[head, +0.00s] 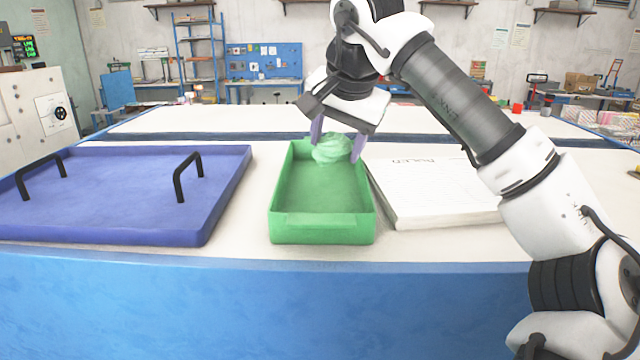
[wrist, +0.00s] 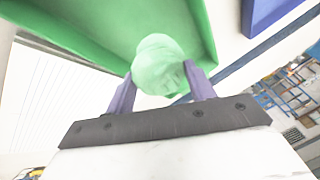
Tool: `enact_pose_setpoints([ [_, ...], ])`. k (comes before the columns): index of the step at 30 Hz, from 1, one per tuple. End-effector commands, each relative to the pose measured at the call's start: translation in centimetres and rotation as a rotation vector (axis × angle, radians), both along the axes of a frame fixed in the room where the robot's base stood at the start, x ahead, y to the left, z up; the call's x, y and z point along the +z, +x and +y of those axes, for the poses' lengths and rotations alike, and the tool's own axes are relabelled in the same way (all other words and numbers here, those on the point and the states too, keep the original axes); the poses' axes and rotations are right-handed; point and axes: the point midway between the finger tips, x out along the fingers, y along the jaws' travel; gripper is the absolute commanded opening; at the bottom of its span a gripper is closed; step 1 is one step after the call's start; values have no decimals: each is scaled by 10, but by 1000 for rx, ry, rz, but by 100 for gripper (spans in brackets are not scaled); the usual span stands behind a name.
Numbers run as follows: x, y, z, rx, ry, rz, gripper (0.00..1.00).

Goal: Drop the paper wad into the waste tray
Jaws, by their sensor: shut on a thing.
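The paper wad (head: 333,149) is a crumpled, light green ball. My gripper (head: 337,146) is shut on it, with one purple finger on each side. The waste tray appears to be the green, open, rectangular tray (head: 322,226) in the middle of the table. In the head view the wad is over the far end of this tray. I cannot tell how high it is above the floor of the tray. In the wrist view the wad (wrist: 159,65) sits between the two fingertips, with the green tray (wrist: 85,30) behind it.
A blue tray (head: 110,205) with two black handles stands to the left of the green tray. A stack of white paper (head: 435,195) lies to the right. A strip of bare white table (head: 258,185) separates the blue and green trays.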

Motion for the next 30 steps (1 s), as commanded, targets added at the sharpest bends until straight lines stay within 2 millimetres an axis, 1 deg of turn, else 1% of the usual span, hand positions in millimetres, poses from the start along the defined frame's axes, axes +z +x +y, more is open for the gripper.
enact_pose_setpoints([
  [2, -14, 0, 0, 0, 0, 0, 32],
  [3, -17, 0, 0, 0, 1, -1, 32],
  [6, -22, 0, 0, 0, 1, -1, 32],
  [18, -24, 0, 0, 0, 0, 0, 32],
  [19, -24, 0, 0, 0, 0, 0, 58],
  [24, -24, 0, 0, 0, 0, 0, 80],
  [30, -24, 0, 0, 0, -1, 0, 80],
])
